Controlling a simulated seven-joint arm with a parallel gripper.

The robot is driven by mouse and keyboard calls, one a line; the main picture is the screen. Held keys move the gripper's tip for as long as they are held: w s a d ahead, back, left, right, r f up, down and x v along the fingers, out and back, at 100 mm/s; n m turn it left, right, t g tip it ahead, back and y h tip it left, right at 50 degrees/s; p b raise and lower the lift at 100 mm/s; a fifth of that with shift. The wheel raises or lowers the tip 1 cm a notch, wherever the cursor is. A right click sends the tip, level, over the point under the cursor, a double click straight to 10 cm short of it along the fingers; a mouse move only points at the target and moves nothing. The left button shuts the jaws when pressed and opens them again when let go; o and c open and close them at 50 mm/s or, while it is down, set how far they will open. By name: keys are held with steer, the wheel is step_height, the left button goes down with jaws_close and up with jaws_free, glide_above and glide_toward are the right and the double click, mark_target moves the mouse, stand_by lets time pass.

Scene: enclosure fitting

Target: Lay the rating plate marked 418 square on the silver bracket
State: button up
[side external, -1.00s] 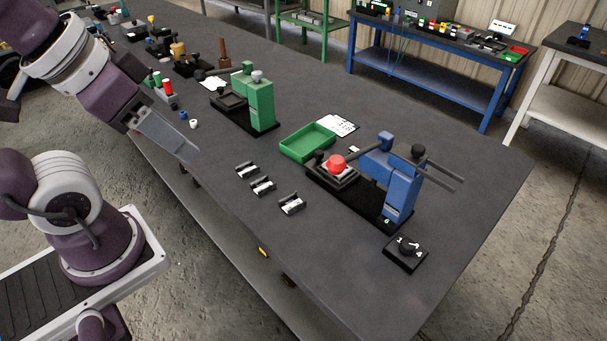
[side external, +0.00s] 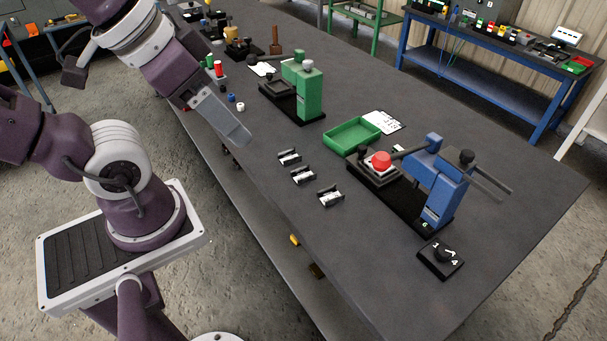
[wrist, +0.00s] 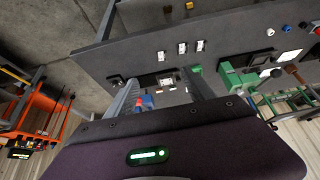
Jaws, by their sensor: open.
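Three small black holders with pale silver-white pieces (side external: 289,157) (side external: 303,176) (side external: 330,196) stand in a row near the table's front edge. They also show in the wrist view (wrist: 183,48). Their markings are too small to read, so I cannot tell which is the plate marked 418. I cannot single out the silver bracket. My gripper (side external: 238,136) is above the table's front edge, left of the holders in the side view. Its two fingers are spread in the wrist view (wrist: 164,92), with nothing seen between their tips; it is open and empty.
An empty green tray (side external: 351,136) and a white sheet (side external: 384,121) lie behind. A green press (side external: 309,92) stands farther back. A black dial box (side external: 441,259) sits at right.

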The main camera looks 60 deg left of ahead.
steer(key=m+g, duration=0.1)
steer(key=g, duration=0.4)
glide_above(303, 177)
step_height(303, 177, down, 18)
steer(key=shift+g, duration=0.3)
step_height(303, 177, down, 9)
steer(key=shift+w+r, duration=0.1)
steer(key=shift+r, duration=0.1)
jaws_close()
